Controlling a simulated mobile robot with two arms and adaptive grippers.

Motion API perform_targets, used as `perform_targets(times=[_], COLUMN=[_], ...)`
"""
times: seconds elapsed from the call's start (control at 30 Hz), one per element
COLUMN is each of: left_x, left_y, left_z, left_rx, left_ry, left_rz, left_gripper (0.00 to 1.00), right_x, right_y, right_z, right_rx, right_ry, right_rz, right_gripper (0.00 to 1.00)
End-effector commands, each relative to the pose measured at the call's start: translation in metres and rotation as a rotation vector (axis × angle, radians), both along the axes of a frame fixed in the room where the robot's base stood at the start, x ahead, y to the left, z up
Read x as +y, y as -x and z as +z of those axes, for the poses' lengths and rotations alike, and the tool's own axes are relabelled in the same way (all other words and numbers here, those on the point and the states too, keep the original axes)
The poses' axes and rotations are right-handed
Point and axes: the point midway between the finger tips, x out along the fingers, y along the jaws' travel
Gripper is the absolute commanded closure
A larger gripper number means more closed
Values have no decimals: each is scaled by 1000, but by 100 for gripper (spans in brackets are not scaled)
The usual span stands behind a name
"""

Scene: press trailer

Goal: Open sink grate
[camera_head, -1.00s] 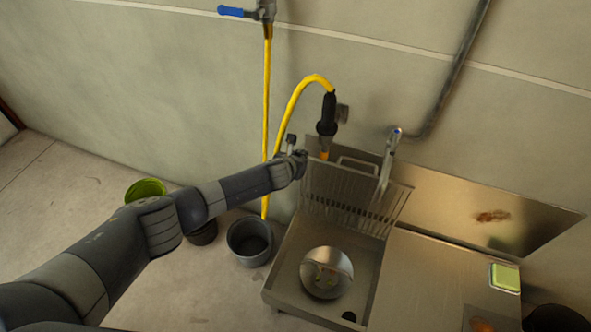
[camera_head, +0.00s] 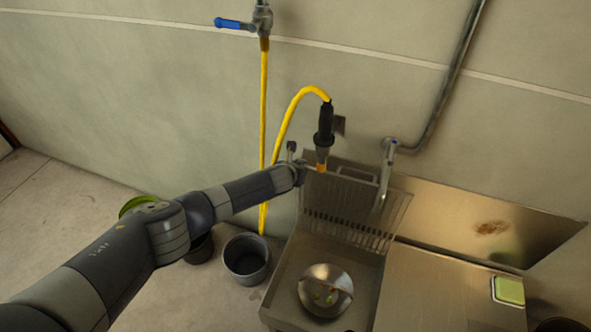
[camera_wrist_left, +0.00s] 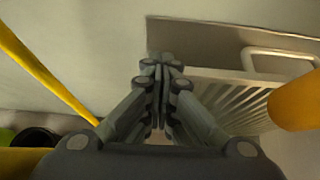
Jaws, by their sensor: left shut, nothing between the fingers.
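The metal sink grate (camera_head: 349,211) is tilted up steeply at the back of the sink (camera_head: 286,290), leaning toward the wall, with the basin below uncovered. Its slats and wire handle also show in the left wrist view (camera_wrist_left: 232,97). My left gripper (camera_head: 308,166) is at the grate's upper left corner. In the left wrist view its fingers (camera_wrist_left: 163,66) are together with nothing between them, beside the grate's left edge. I cannot tell whether they touch it. My right gripper is not in view.
A bowl (camera_head: 325,291) lies in the basin. A black spray nozzle on a yellow hose (camera_head: 264,115) hangs just above the gripper. A grey bucket (camera_head: 246,259) is on the floor left of the sink.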

Motion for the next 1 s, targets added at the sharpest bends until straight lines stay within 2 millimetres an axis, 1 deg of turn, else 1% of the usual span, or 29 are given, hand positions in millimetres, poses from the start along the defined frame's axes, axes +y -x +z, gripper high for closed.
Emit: perform_targets(times=[0.03,0.17,0.37,0.67,1.0], left_x=[-2,-1,3,13,25], left_y=[-13,-7,8,37,75], left_z=[22,26,35,47,67], left_rx=[-36,-36,-36,-26,-19], left_ry=[10,10,13,8,4], left_rz=[-7,-10,-10,-4,-3], left_gripper=[100,100,100,100,100], right_x=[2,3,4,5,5], right_y=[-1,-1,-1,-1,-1], right_z=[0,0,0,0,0], right_rx=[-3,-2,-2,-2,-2], right_ry=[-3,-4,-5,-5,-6], right_rz=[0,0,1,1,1], right_gripper=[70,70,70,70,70])
